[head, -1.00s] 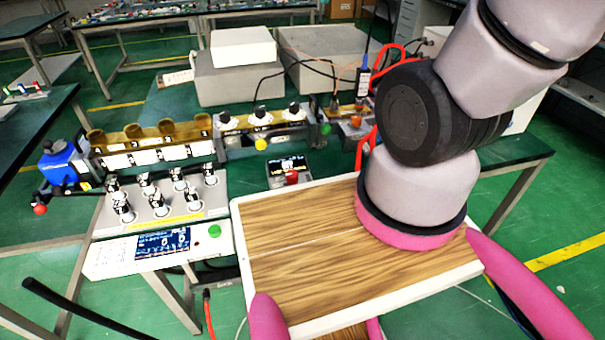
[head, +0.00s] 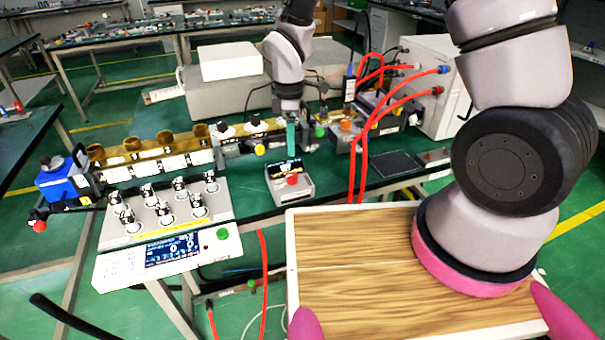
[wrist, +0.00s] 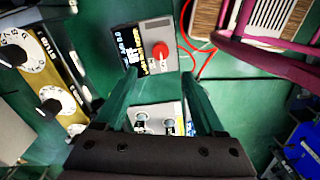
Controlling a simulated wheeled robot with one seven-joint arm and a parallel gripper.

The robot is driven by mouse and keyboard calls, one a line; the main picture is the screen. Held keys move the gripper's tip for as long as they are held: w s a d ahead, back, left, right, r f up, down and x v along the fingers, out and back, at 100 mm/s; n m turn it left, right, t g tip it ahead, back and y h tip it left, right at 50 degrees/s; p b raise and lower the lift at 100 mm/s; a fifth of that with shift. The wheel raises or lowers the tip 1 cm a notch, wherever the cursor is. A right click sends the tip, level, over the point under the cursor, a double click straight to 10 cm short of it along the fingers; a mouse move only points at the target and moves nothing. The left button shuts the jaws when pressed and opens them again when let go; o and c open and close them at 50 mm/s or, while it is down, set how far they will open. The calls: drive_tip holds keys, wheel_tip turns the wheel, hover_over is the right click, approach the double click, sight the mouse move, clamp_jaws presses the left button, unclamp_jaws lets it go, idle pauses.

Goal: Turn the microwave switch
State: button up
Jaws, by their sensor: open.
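A small grey box (head: 290,182) with a dark display and a red knob (head: 292,180) sits on the green bench. No label reading as the microwave switch is legible, so I cannot tell for sure that this is it. In the wrist view the box (wrist: 172,28) lies ahead of the fingers, with the red knob (wrist: 160,51) on its right side. My gripper (head: 291,148) points down just behind the box in the head view. In the wrist view my gripper (wrist: 158,85) has its green fingers apart, with nothing between them, clear of the knob.
A waveguide row with dialled knobs (wrist: 50,105) runs left of my gripper. A control box (head: 135,265) with a display, a green button (head: 223,233) and several knobs stands front left. Red cables (head: 362,150) rise to the right. A white cabinet (head: 430,85) stands behind them.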

sight(292, 175)
wheel_tip(292, 175, down, 11)
drive_tip(key=shift+r, duration=0.1)
idle(0.3)
drive_tip(key=shift+c, duration=0.3)
clamp_jaws()
drive_tip(key=shift+m, duration=0.3)
drive_tip(key=m, duration=0.5)
drive_tip(key=shift+m, duration=0.3)
drive_tip(key=m, duration=0.5)
drive_tip(key=shift+m, duration=0.3)
